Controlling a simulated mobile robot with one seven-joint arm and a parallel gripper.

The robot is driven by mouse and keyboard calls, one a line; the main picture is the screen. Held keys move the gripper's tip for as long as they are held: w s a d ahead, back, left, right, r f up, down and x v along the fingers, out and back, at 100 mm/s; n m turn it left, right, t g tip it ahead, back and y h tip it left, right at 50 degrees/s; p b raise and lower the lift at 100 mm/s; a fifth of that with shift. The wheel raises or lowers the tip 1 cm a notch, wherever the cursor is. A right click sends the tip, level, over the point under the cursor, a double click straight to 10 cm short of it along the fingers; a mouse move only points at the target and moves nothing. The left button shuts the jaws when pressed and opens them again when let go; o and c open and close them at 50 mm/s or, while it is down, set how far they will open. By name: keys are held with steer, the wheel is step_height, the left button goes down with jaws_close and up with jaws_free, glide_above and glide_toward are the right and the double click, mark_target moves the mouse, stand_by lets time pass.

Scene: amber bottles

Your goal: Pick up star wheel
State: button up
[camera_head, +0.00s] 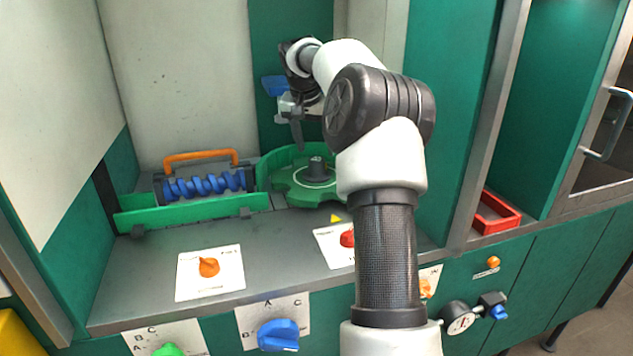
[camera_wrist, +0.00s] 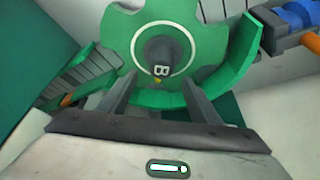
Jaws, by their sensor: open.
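The star wheel (camera_head: 300,188) is a green notched disc with a white ring and a dark grey central knob (camera_head: 318,169). It sits on the grey worktop within a curved green guide, partly hidden by my arm in the head view. My gripper (camera_head: 297,135) is above the star wheel and to the left of my forearm. In the wrist view my gripper (camera_wrist: 155,80) is open, its two fingers apart on either side below the knob, with nothing between them.
A blue screw (camera_head: 205,185) with an orange handle (camera_head: 200,158) stands left of the wheel behind a green rail (camera_head: 190,213). Orange and red knobs on white plates sit in front. A red tray (camera_head: 495,213) lies at right. Cabinet walls enclose the back and sides.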

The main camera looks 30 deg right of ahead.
mark_target(317, 158)
steer(key=x, duration=0.3)
steer(key=b+x, duration=0.1)
steer(key=x, duration=0.1)
steer(key=shift+s+a+f, duration=0.2)
steer(key=shift+a+f, duration=0.1)
steer(key=shift+f, duration=0.05)
steer(key=shift+w+d+f, duration=0.1)
steer(key=shift+w+f, duration=0.05)
steer(key=shift+f, duration=0.05)
steer(key=c, duration=1.3)
steer(key=shift+r, duration=0.5)
steer(key=shift+c, duration=0.4)
step_height(317, 158, up, 9)
steer(key=p, duration=0.2)
steer(key=shift+r+p, duration=0.1)
steer(key=shift+p, duration=0.3)
